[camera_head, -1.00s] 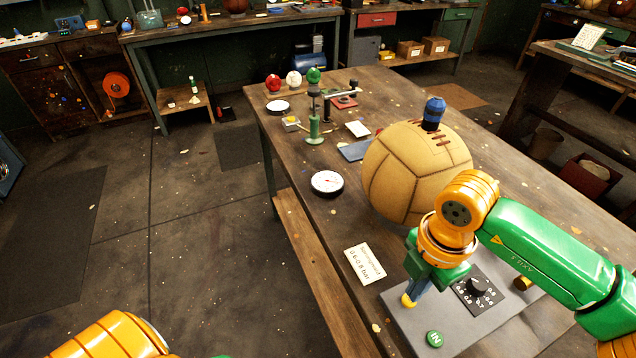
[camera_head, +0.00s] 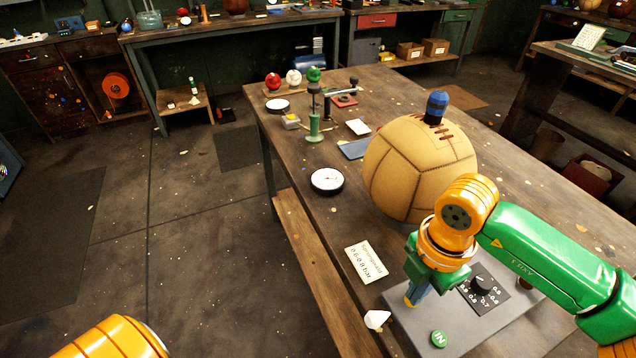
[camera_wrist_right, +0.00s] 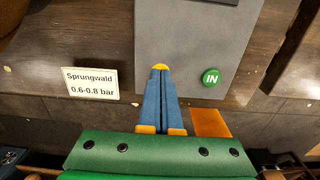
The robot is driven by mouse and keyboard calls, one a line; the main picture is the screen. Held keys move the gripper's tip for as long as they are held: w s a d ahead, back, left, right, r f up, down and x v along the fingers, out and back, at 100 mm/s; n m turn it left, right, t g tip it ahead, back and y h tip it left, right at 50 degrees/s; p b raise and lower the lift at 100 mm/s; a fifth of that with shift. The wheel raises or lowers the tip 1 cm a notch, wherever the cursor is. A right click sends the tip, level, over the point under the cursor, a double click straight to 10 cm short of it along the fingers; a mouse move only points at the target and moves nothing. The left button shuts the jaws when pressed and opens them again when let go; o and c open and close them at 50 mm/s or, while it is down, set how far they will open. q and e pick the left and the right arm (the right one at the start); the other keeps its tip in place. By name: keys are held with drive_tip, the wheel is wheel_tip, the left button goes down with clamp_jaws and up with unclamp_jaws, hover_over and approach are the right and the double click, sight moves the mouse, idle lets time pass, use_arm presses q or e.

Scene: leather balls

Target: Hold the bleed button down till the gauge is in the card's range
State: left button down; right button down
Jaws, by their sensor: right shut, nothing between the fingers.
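The card (camera_head: 366,263) lies on the bench and reads "Sprungwald 0.6-0.8 bar" in the right wrist view (camera_wrist_right: 90,84). A grey panel (camera_head: 415,332) carries a green IN button (camera_head: 438,338) and a black dial (camera_head: 483,285). Contact cannot be told. My left gripper is out of view.
A blue fitting (camera_head: 436,107) stands on the ball's top.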

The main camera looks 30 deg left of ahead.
idle(0.5)
wheel_tip(320, 180, up, 6)
drive_tip(key=p, duration=0.4)
drive_tip(key=shift+r, duration=0.1)
drive_tip(key=shift+f, duration=0.2)
idle(0.6)
